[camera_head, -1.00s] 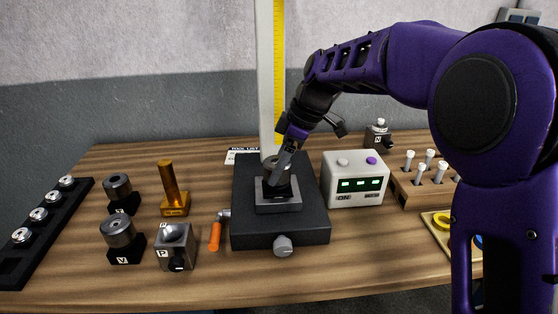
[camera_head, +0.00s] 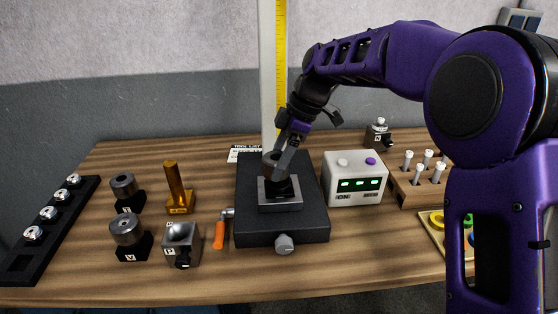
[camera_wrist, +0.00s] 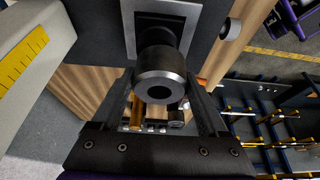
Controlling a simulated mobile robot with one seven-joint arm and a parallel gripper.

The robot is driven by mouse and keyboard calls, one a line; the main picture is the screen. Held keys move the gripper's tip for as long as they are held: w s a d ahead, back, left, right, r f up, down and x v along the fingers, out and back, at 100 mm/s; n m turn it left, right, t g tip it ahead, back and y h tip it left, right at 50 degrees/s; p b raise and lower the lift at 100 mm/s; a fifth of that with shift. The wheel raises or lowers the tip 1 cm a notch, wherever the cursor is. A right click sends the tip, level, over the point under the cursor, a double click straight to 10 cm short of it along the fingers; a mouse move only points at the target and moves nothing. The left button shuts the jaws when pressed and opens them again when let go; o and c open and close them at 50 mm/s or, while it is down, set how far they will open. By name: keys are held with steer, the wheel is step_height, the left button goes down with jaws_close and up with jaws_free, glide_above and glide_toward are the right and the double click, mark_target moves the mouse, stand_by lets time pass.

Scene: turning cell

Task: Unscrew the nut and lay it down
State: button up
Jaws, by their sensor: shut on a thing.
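A dark grey round nut (camera_wrist: 165,72) with a hole in its end face sits between the fingers of my gripper (camera_wrist: 163,95) in the wrist view. It also shows as a brownish-grey ring in the head view (camera_head: 271,163). My gripper (camera_head: 280,165) is shut on it, above the grey square plate (camera_head: 280,207) of the black fixture base (camera_head: 255,232). A black post (camera_head: 283,186) rises from the plate under the nut. I cannot tell whether the nut is still on a thread.
Left are round V-marked parts (camera_head: 128,230), a P-marked grey block (camera_head: 181,240), a gold post (camera_head: 175,185), an orange-handled tool (camera_head: 219,234) and a black rack (camera_head: 60,215). A white display box (camera_head: 355,180) and a peg block (camera_head: 420,190) stand right. The front table strip is clear.

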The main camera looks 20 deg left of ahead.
steer(key=shift+p+v, duration=0.6)
steer(key=shift+v, duration=0.2)
steer(key=shift+a+r+p, duration=0.1)
steer(key=shift+r+p, duration=0.85)
steer(key=shift+r, duration=0.85)
